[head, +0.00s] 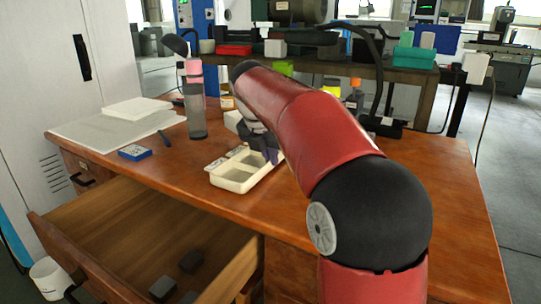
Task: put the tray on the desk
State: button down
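The tray (232,184), a cream shallow rectangular one with a divider, is at the front middle of the brown wooden desk (440,190). It looks level and appears to rest on the desk top, though I cannot be sure there is no small gap. My gripper (268,156) is at the tray's far right side, with a dark finger at or just over the rim. My red and black arm hides the rest of the gripper, so I cannot see whether it grips the rim.
An open drawer (130,235) with several dark blocks juts out below the desk's front left. A bottle (196,120), papers (135,109) and a small blue box (134,152) are on the desk's left. Several bottles stand behind my arm. The desk's right side is clear.

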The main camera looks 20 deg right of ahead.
jog(key=shift+f, duration=0.35)
jog(key=c, duration=1.5)
grip_release()
jog(key=shift+c, duration=0.2)
